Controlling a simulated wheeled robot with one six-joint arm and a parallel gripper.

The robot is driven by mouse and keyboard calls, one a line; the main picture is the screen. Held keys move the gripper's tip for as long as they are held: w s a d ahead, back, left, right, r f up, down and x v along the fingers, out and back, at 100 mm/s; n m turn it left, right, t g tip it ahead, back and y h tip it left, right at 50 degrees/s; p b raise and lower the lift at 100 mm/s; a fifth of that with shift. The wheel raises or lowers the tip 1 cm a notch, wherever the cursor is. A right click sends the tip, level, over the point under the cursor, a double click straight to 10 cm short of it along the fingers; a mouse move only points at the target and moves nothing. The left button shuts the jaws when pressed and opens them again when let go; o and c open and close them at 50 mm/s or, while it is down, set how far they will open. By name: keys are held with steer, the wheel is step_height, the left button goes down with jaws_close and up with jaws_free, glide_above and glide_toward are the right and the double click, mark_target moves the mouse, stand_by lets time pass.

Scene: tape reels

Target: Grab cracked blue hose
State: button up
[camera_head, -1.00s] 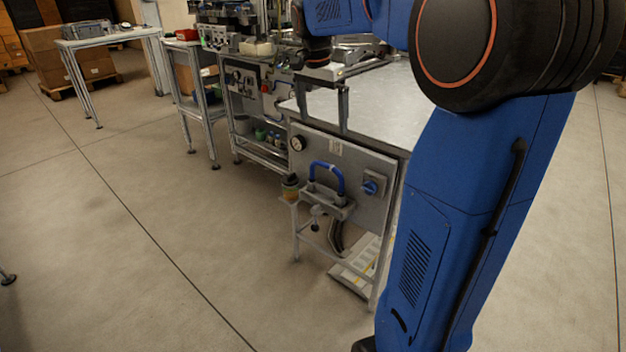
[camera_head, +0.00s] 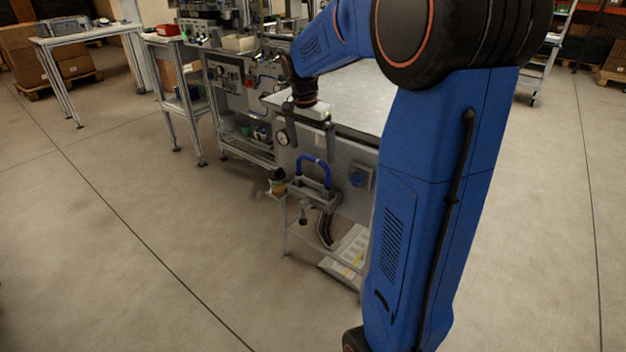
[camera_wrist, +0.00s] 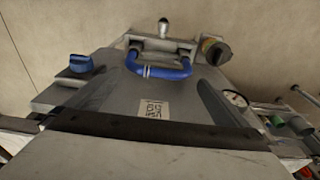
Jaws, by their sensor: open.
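The blue hose (camera_head: 317,157) is a short arch on a grey fixture at the front end panel of the workbench. In the wrist view the hose (camera_wrist: 170,73) forms a U with pale bands near its left bend; I cannot make out a crack. My gripper (camera_head: 308,122) is open and empty, above the hose and near the bench's front edge. In the wrist view its two dark fingers stand apart at left and right, with the hose beyond them and not touched.
A blue rotary switch (camera_head: 357,177) sits right of the hose, and a gauge (camera_head: 282,138) is up to its left. A printed panel (camera_head: 348,252) lies low under the fixture. Floor at left is clear.

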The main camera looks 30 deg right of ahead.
mark_target(313, 159)
steer(key=f, duration=0.5)
steer(key=shift+d, duration=0.3)
steer(key=shift+r, duration=0.1)
steer(key=c, duration=1.3)
